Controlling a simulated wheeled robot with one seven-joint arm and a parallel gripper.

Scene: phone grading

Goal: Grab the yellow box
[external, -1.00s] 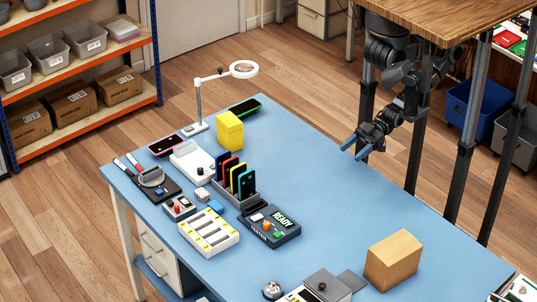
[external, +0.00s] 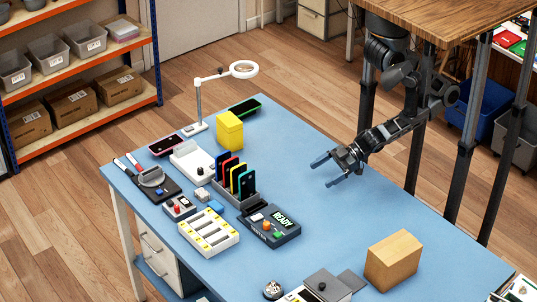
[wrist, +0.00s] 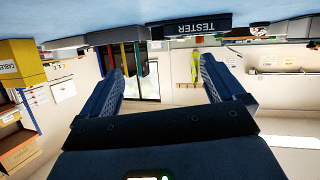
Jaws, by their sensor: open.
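The yellow box (external: 230,131) stands upright on the blue table near its far edge, left of my gripper in the external view. In the wrist view, which looks upside down, a yellow box (wrist: 20,66) with partly readable lettering shows at the left edge, outside the jaws. My gripper (external: 327,173) is open and empty above the right part of the table, well apart from the box. Its two blue fingers (wrist: 162,78) are spread in the wrist view.
A rack (external: 234,193) of upright coloured phones, a dark tester (external: 270,227) and a white magnifier lamp (external: 198,105) stand around the box. A cardboard box (external: 393,262) sits at front right. The table's right middle is clear.

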